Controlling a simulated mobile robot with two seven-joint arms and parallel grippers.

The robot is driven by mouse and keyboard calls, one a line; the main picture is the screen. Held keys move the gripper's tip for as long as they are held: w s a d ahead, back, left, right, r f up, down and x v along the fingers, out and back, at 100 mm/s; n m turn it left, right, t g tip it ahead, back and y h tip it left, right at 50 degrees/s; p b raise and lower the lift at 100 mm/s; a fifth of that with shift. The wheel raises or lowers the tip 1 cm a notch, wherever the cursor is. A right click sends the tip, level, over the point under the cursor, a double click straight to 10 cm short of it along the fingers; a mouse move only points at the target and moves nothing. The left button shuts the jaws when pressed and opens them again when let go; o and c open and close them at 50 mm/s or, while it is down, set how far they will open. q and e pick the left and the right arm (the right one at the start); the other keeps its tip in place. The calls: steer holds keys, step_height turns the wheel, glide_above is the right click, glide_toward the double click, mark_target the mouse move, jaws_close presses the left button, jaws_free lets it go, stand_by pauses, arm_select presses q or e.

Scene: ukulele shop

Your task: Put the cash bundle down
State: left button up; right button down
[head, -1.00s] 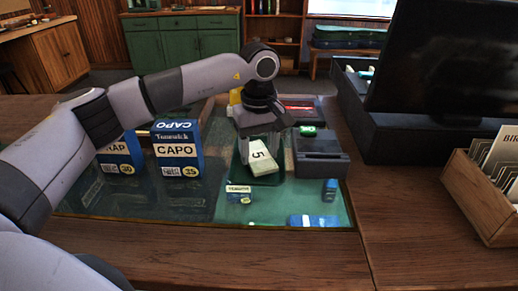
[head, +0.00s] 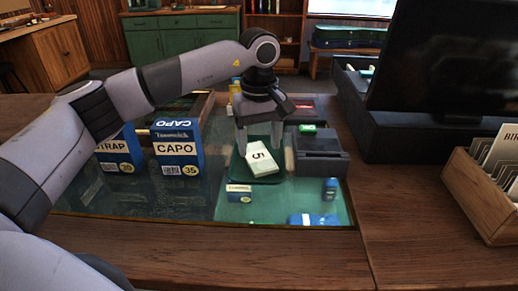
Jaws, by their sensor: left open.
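The cash bundle (head: 261,159) is a pale stack of notes marked with a 5. It lies on a dark green tray (head: 240,176) on the glass-topped counter. My left gripper (head: 260,147) is open, just above and around the far part of the bundle, pointing down. Its fingers stand apart; whether they still touch the bundle I cannot tell. My right gripper is not in view.
A dark box (head: 320,158) stands close to the tray's right. A black monitor (head: 440,55) and a wooden card holder (head: 480,195) are at right. The wooden front edge is clear.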

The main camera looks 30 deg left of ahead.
mark_target(259, 158)
arm_select(q)
step_height(259, 158, up, 10)
steer(key=shift+f, duration=0.2)
stand_by(0.5)
